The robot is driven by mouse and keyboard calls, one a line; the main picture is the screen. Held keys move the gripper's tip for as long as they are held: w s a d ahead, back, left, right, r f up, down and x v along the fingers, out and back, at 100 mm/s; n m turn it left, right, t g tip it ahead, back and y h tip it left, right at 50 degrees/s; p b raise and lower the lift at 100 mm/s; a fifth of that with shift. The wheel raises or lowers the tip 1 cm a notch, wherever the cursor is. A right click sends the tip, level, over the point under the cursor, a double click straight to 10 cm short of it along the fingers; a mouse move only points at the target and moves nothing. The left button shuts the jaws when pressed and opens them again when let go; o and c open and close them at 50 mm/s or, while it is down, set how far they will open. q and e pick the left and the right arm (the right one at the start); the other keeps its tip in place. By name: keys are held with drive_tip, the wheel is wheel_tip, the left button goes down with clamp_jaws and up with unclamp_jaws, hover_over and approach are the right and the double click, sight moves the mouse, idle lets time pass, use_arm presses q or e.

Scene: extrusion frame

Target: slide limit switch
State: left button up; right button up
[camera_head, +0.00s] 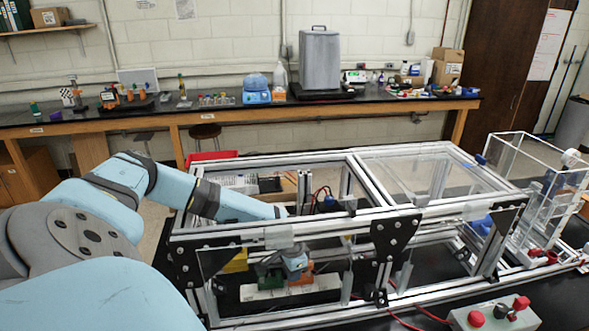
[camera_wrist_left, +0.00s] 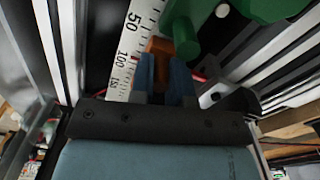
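My left arm reaches through the open top of the aluminium extrusion frame (camera_head: 245,236). My left gripper (camera_head: 296,270) is low inside it, at an orange block that I take for the limit switch (camera_head: 303,276). In the left wrist view the gripper's two blue fingers (camera_wrist_left: 164,72) stand a small gap apart, with the orange block (camera_wrist_left: 158,46) at their tips. I cannot tell whether they press on it. A white scale (camera_wrist_left: 130,45) with printed numbers runs beside it. A green part (camera_head: 272,279) is just left of the orange block. My right gripper is not in view.
Frame bars and a black corner plate (camera_head: 396,236) stand close around the arm. A yellow block (camera_head: 236,262) is inside the frame, at left. Red wires run nearby. A control box (camera_head: 495,317) with red knobs is at front right, and a clear tank (camera_head: 535,190) stands at right.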

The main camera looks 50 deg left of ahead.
use_arm(q)
drive_tip(key=o, duration=0.4)
drive_tip(key=shift+r, duration=0.1)
wheel_tip(320, 180, up, 7)
drive_tip(key=shift+r+b, duration=0.2)
drive_tip(key=shift+b, duration=0.5)
